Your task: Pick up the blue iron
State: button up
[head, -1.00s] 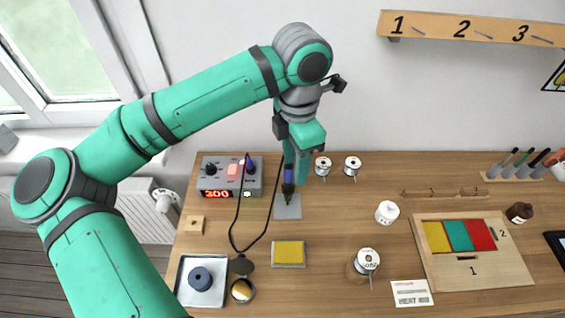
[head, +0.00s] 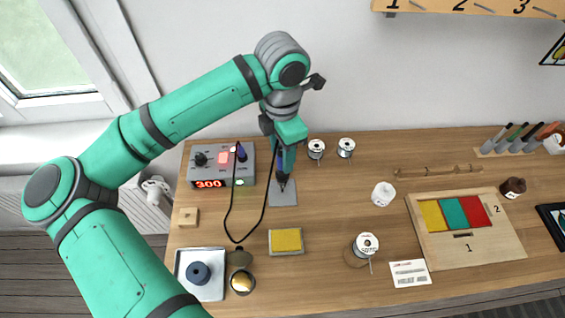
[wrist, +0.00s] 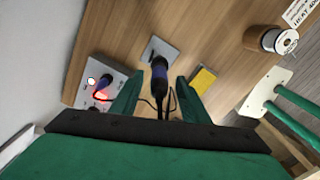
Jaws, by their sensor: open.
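The blue iron (wrist: 159,72) stands at the grey plate (head: 283,193) on the table, with a dark cord attached. In the wrist view its blue handle lies between the two green fingers of my gripper (wrist: 155,97). The fingers are apart, with gaps visible on both sides of the handle. In the head view my gripper (head: 287,158) points down over the plate and mostly hides the iron; only its dark lower part (head: 282,184) shows clearly.
A control box (head: 221,164) with a red display reading 300 stands left of the plate. Two small spools (head: 316,148) stand close on the right.

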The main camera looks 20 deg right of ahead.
aim_at(280, 174)
jog(key=shift+f, duration=2.25)
grip_shut()
jog(key=shift+d+r, duration=0.1)
jog(key=shift+r, duration=0.05)
